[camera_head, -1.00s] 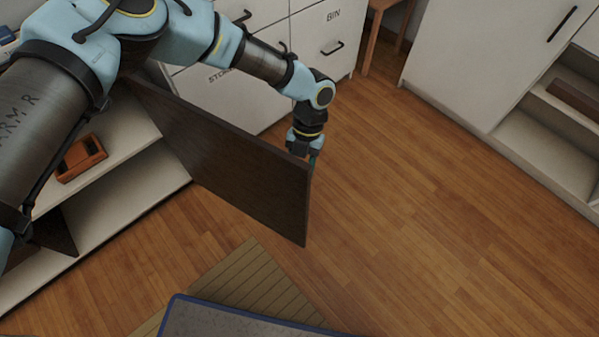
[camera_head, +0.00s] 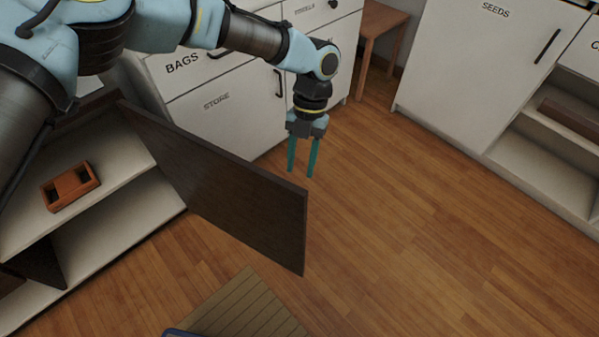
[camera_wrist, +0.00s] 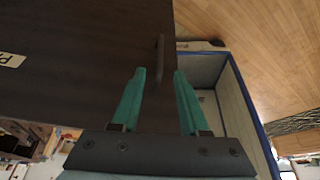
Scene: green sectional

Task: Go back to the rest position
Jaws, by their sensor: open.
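My gripper (camera_head: 301,172) hangs over the wooden floor with its two teal fingers apart, pointing down. It is empty. In the head view it is just beyond the free edge of a dark cabinet door (camera_head: 235,190), with a visible gap to it. The door stands open, swung out from a white shelf unit. In the wrist view my gripper (camera_wrist: 159,74) faces the dark door (camera_wrist: 85,50), and the door's bar handle (camera_wrist: 160,58) shows between the fingertips, with no grip on it. My arm reaches in from the upper left.
An orange-brown holder (camera_head: 70,187) sits on the open cabinet's shelf (camera_head: 115,150). White drawers (camera_head: 215,105) stand behind my arm, with a wooden stool (camera_head: 380,28) beside them. A white cabinet (camera_head: 480,70) is at right. The floor (camera_head: 420,220) between is clear.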

